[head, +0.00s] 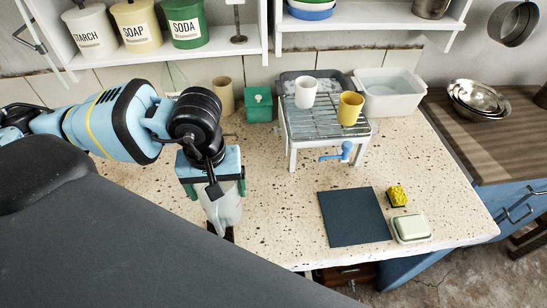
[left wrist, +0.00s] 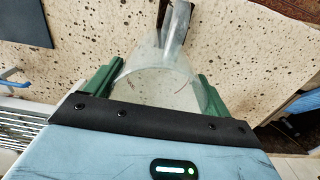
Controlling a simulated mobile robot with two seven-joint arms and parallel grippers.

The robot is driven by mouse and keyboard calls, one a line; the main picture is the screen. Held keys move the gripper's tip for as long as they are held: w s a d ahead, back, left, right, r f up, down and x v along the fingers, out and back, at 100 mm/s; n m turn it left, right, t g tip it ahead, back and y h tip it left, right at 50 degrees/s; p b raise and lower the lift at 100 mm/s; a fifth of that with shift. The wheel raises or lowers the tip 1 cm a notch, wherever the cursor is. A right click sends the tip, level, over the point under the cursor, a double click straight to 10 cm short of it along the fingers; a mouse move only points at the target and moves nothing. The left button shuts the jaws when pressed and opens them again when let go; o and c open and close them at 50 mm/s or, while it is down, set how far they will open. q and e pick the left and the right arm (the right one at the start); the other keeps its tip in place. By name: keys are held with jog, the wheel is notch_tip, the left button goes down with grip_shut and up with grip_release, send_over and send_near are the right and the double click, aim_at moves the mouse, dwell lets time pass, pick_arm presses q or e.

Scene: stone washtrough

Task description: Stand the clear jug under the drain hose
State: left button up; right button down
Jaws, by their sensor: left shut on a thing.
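My left gripper (head: 216,189) is shut on the clear jug (head: 224,210), near the counter's front edge at the left. In the left wrist view the see-through jug (left wrist: 160,88) sits between the green fingers. Whether its base touches the counter cannot be told. A short blue piece that appears to be the drain hose (head: 338,155) sticks out from the front of the white rack stand (head: 293,150), to the right of the gripper and apart from the jug. Its blue end also shows at the left of the left wrist view (left wrist: 12,77). My right gripper is not in view.
The wire rack holds a white cup (head: 305,93) and a yellow cup (head: 350,108). A dark mat (head: 353,217), a yellow sponge (head: 397,196) and a soap dish (head: 411,228) lie in front. A green box (head: 259,104) stands behind. The counter between jug and stand is clear.

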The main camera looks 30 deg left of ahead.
pick_arm(q)
jog(key=w+f, duration=0.2)
jog(key=w, duration=0.6)
jog(key=w+d+f+p, duration=0.1)
jog(key=w+f, duration=0.2)
jog(key=w, duration=0.5)
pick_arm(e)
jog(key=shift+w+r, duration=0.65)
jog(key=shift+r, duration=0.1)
pick_arm(q)
jog(key=shift+s+d+f, duration=0.1)
jog(key=shift+f, duration=0.05)
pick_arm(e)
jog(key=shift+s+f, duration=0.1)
pick_arm(q)
jog(key=shift+f, duration=0.1)
jog(key=o, duration=1.2)
jog(key=shift+r, duration=0.45)
notch_tip(320, 180, up, 12)
jog(key=shift+f, duration=0.2)
jog(key=shift+c, duration=0.3)
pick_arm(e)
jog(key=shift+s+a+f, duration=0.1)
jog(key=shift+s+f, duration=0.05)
